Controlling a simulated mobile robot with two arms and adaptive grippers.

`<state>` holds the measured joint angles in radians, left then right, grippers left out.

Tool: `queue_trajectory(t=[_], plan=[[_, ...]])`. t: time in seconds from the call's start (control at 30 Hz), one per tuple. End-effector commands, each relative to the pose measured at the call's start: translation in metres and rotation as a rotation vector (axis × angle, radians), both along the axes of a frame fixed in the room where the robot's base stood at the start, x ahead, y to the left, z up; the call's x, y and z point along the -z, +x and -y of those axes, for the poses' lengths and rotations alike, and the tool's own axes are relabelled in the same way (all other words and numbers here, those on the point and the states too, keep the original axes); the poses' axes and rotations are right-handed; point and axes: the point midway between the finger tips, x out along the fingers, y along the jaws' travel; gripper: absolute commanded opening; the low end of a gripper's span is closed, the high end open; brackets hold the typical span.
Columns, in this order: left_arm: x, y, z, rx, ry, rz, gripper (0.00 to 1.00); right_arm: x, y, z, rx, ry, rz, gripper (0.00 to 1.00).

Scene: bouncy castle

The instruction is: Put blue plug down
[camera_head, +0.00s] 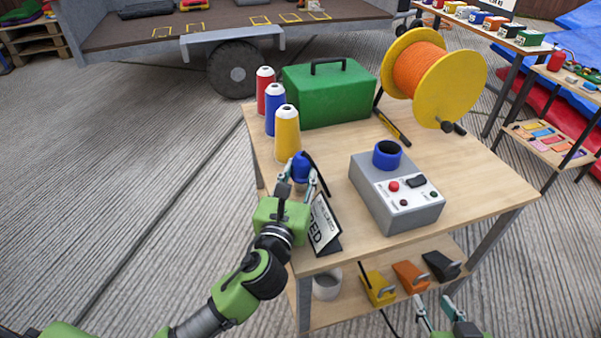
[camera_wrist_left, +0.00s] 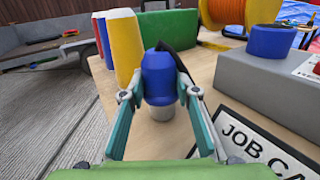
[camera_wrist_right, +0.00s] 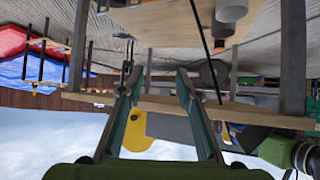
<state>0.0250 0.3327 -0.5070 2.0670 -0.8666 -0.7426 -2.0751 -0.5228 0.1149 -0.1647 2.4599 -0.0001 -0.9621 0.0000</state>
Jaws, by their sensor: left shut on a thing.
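The blue plug (camera_head: 301,166) is a small blue piece with a grey lower end and a black cable at its top. It is between the fingers of my left gripper (camera_head: 299,178), at the left edge of the wooden table (camera_head: 465,180). In the left wrist view the plug (camera_wrist_left: 159,78) is upright, with both fingers closed on its sides. I cannot tell whether its grey end touches the tabletop. My right gripper (camera_head: 437,308) is open and empty, low in front of the table. It also shows in the right wrist view (camera_wrist_right: 160,85).
A job card stand (camera_head: 322,226) is just right of my left gripper. A grey box with a blue socket (camera_head: 388,154) stands mid-table. Red, blue and yellow cones (camera_head: 287,133), a green toolbox (camera_head: 327,94) and an orange cable reel (camera_head: 432,80) are behind. Bare tabletop lies between.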

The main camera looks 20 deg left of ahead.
Motion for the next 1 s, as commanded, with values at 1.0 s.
queue_trajectory(t=[1.0], plan=[[0.001, -0.053, 0.003, 0.001, 0.001, -0.006, 0.36, 0.024, -0.029, 0.011, 0.011, -0.037, -0.163, 0.32]])
